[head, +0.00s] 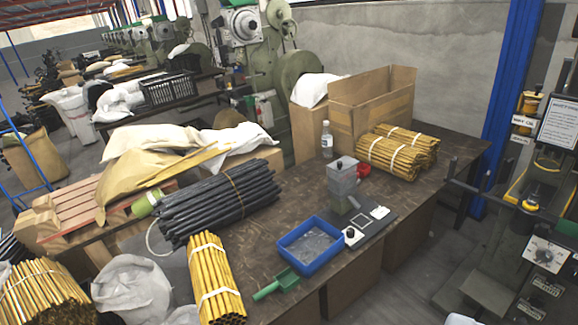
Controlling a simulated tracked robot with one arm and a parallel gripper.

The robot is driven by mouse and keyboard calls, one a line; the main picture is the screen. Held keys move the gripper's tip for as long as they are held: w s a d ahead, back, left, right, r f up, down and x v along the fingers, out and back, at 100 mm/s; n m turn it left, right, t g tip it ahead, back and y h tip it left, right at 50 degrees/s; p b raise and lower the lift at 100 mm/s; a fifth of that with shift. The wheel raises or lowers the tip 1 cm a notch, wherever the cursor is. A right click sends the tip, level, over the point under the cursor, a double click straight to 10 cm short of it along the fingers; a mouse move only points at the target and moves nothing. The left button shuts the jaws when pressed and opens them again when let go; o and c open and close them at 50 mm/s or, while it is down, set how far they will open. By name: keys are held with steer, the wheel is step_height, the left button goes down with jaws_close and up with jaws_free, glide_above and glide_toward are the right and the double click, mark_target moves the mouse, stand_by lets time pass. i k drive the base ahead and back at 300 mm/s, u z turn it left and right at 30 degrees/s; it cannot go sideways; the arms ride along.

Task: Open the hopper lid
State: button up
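A small grey metal hopper (342,187) stands upright on the dark workbench, right of the middle of the picture. Its grey lid (347,163) lies on top and looks closed, with a small dark knob on it. The hopper stands at the back end of a dark base plate (372,227) that carries a black button and pale square parts. A red part (363,170) shows just behind the hopper on its right. My gripper is not in view.
A blue tray (310,246) and green scoop (277,284) lie in front of the hopper. A clear bottle (327,140), open cardboard box (371,104) and yellow tube bundles (392,157) stand behind. Black tubes (217,203) lie left. A machine (545,215) stands right, across a floor gap.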

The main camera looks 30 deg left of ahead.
mark_target(343, 161)
steer(key=i, duration=2.15)
steer(key=u, duration=0.45)
